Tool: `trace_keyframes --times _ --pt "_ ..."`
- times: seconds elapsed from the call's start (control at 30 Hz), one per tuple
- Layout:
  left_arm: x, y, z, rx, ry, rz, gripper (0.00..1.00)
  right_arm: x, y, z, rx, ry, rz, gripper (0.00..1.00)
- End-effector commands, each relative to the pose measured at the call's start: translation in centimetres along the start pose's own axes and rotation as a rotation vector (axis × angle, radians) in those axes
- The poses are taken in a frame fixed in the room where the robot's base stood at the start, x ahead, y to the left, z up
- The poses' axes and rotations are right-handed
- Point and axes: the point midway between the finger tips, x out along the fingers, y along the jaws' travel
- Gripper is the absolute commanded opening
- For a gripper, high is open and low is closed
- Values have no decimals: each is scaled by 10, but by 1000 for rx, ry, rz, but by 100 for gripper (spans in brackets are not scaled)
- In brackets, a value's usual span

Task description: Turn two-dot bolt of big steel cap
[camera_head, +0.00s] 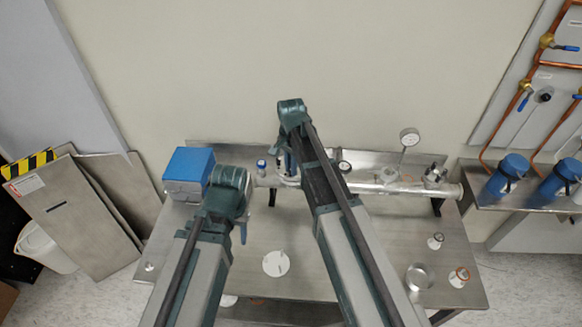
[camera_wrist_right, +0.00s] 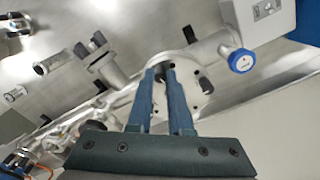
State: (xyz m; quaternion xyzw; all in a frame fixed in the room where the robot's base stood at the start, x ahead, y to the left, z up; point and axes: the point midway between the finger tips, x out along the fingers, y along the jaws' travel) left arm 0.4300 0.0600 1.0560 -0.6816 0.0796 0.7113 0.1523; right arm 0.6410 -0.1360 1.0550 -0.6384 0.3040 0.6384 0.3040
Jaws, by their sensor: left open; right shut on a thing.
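A big round steel cap (camera_wrist_right: 203,101) with dark bolt heads or holes near its rim is on the pipe assembly in the right wrist view. My right gripper (camera_wrist_right: 164,72) has its blue fingers close together at the cap's left part, shut on a small dark bolt between the tips. The fingers mostly hide this bolt, and its dots cannot be made out. In the head view my right gripper (camera_head: 289,165) is at the pipe assembly, and my arm hides much of the cap. My left gripper (camera_head: 243,232) hangs open over the table, apart from the pipe.
A steel pipe (camera_head: 400,188) runs along the back of the metal table (camera_head: 330,262). A blue-topped box (camera_head: 187,172) stands at its left end. A pale disc (camera_head: 276,263) and small fittings (camera_head: 420,276) lie on the table. A blue-capped valve (camera_wrist_right: 241,60) is close beside the cap.

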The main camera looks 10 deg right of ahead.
Motion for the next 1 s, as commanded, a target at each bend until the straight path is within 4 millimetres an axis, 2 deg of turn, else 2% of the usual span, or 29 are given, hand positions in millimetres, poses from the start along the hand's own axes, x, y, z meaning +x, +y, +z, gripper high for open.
trace_keyframes --times 0.3,0.8,0.83,0.97,1.0 --pt "0 0 0 0 0 0 50 0 0 0 94 0 0 0" --pt "0 0 0 0 0 0 50 0 0 0 108 0 0 0" --pt "0 0 0 0 0 0 50 0 0 0 108 0 0 21" --pt "0 0 0 0 0 0 50 0 0 0 107 0 0 45" --pt "0 0 0 0 0 0 50 0 0 0 107 0 0 48"
